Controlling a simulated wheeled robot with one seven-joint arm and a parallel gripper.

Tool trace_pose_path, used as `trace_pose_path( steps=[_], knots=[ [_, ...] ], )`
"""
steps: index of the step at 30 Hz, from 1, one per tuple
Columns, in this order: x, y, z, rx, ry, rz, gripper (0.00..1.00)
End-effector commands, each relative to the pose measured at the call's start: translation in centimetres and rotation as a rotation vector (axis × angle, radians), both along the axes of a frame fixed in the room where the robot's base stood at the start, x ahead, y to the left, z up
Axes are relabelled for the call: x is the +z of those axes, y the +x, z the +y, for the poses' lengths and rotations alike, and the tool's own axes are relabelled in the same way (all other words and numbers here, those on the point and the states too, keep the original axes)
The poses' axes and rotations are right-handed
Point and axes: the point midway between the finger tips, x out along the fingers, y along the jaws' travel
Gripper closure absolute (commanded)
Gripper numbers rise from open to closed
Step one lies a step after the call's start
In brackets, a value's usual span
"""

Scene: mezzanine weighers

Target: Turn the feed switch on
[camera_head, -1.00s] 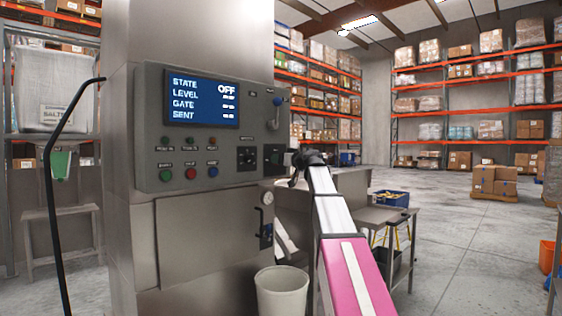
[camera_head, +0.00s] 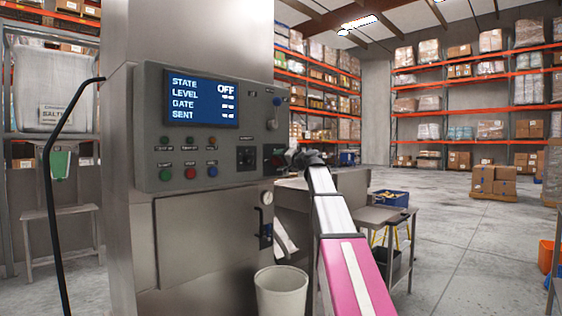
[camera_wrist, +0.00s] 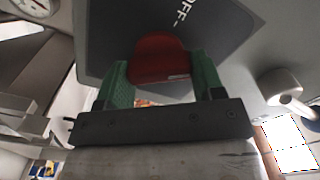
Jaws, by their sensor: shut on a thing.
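The feed switch has a red handle (camera_wrist: 161,60) on a dark plate (camera_wrist: 225,30) lettered "OFF" in the wrist view. My gripper (camera_wrist: 160,85) is shut on the red handle, with one green finger at each side of it. In the head view the dark switch plate (camera_head: 267,157) is at the lower right of the grey control panel (camera_head: 155,125), partly hidden by my gripper (camera_head: 287,157). The blue display (camera_head: 200,102) reads STATE OFF, with LEVEL, GATE and SENT lines below.
Coloured buttons (camera_head: 189,173) and another dark switch (camera_head: 246,157) are on the panel left of my gripper. A lever with a round grey base (camera_head: 271,124) is above it. A gauge (camera_head: 267,198) and a pale bin (camera_head: 281,291) are below. Open floor (camera_head: 450,235) lies to the right.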

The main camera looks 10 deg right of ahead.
Motion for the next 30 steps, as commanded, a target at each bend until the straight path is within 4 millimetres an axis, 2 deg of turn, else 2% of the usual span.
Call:
trace_pose_path(
  steps=[15, 30],
  knots=[
    [-0.23, 0.02, -0.06, 0.001, 0.36, 0.262, 0.62],
    [-0.33, 0.03, -0.07, 0.0, 0.509, 0.371, 0.62]
  ],
)
